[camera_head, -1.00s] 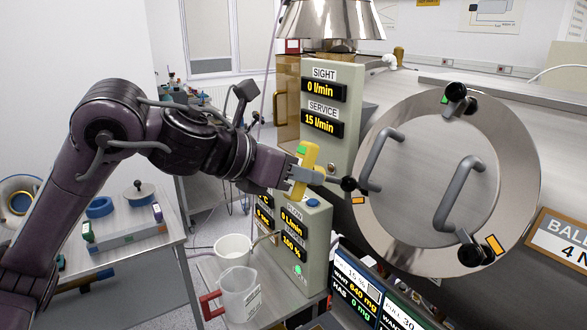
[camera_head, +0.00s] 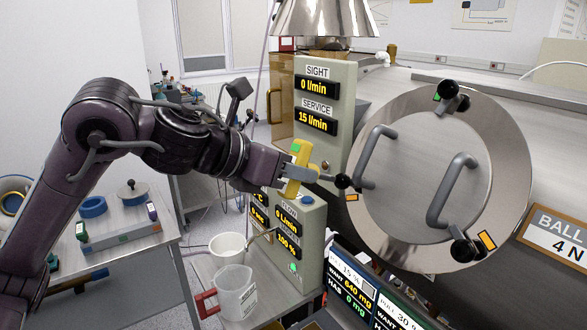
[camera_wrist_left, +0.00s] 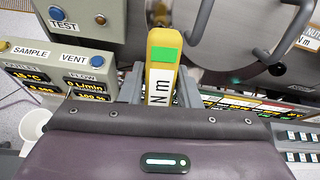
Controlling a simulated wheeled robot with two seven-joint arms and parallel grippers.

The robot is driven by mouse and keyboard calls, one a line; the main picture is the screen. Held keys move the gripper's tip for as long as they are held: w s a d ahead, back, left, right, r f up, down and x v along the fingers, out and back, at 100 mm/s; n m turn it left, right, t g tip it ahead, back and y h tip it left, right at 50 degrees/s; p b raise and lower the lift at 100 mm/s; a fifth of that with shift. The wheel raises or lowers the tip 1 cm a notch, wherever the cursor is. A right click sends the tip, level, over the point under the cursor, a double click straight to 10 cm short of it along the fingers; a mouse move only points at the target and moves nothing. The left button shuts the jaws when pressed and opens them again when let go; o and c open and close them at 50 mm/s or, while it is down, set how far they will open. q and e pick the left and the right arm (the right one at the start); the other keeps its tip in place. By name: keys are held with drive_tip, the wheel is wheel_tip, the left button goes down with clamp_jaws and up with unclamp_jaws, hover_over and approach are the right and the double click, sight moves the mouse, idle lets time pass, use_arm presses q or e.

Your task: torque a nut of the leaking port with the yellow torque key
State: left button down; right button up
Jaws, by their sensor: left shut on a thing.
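My left gripper (camera_head: 308,174) is shut on the yellow torque key (camera_head: 299,160), which has a green patch. The key also stands between the fingers in the left wrist view (camera_wrist_left: 161,75), with "N m" lettering. The round steel port cover (camera_head: 400,235) carries black nuts at its rim: a left nut (camera_head: 342,182), a top nut (camera_head: 455,95) and a lower right nut (camera_head: 467,249). A green mark sits by the top nut, orange marks by the other two. The key is close to the left nut; I cannot tell if they touch. My right gripper is out of view.
Two grey bar handles (camera_head: 455,190) stick out from the cover. A panel reading SIGHT and SERVICE (camera_head: 340,110) stands behind the gripper, a lower display box (camera_head: 311,225) below it. A white cup (camera_head: 227,245) and a red-handled jug (camera_head: 237,292) stand beneath.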

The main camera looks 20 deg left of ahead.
use_arm(q)
drive_tip(key=shift+w+d, duration=0.15)
drive_tip(key=shift+x, duration=0.85)
idle(0.5)
drive_tip(key=shift+f, duration=0.1)
drive_tip(key=shift+m+b, duration=0.35)
drive_tip(key=shift+m, duration=0.85)
drive_tip(key=shift+m, duration=0.5)
drive_tip(key=shift+n, duration=0.3)
